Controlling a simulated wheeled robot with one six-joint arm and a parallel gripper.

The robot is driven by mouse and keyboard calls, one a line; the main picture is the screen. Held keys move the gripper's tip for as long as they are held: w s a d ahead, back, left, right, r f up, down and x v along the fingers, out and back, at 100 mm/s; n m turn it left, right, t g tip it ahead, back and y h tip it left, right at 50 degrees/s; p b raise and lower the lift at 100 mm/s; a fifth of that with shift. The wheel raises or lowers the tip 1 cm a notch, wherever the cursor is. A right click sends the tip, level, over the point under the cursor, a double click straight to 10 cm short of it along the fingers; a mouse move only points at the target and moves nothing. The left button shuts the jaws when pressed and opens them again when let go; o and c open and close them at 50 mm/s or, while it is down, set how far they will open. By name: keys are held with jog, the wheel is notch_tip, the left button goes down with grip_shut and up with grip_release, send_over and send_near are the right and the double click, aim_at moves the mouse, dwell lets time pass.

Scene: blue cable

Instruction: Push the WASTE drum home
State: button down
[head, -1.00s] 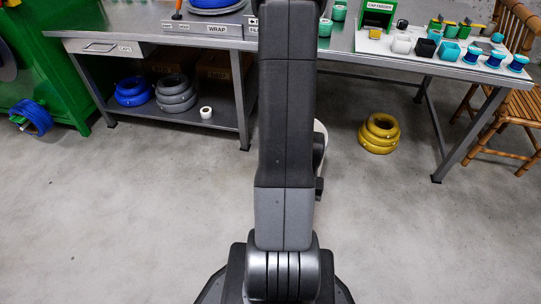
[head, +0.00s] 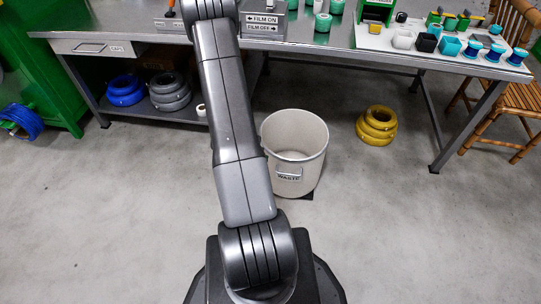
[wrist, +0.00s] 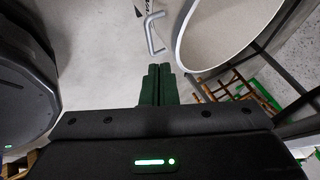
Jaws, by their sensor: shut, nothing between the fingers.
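The WASTE drum (head: 296,152) is an open, cream-coloured round bin standing upright on the floor, just right of my arm in the head view. Its WASTE label and handle (head: 289,172) face my base. In the wrist view the drum (wrist: 232,30) fills the upper right with its round rim, and the bent metal handle (wrist: 153,36) is just beyond my fingertips. My gripper (wrist: 158,70) is shut and empty, with a small gap seeming to separate it from the handle. The head view does not show my gripper.
A dark patch (head: 307,196) lies on the floor at the drum's near right edge. The steel workbench (head: 340,50) stands behind, with a table leg (head: 436,140) to the right. Yellow coils (head: 377,124) lie on the floor right of the drum. Open floor surrounds my base.

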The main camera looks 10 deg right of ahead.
jog(key=m, duration=0.1)
jog(key=b, duration=0.4)
send_near(287, 162)
jog(key=shift+g, duration=0.4)
jog(key=f, duration=0.2)
jog(key=d+f, duration=0.1)
jog(key=f, duration=0.1)
jog(key=shift+d+f, duration=0.2)
jog(key=shift+d, duration=0.05)
jog(key=shift+w+d, duration=0.4)
jog(key=shift+w, duration=0.3)
jog(key=shift+r, duration=0.1)
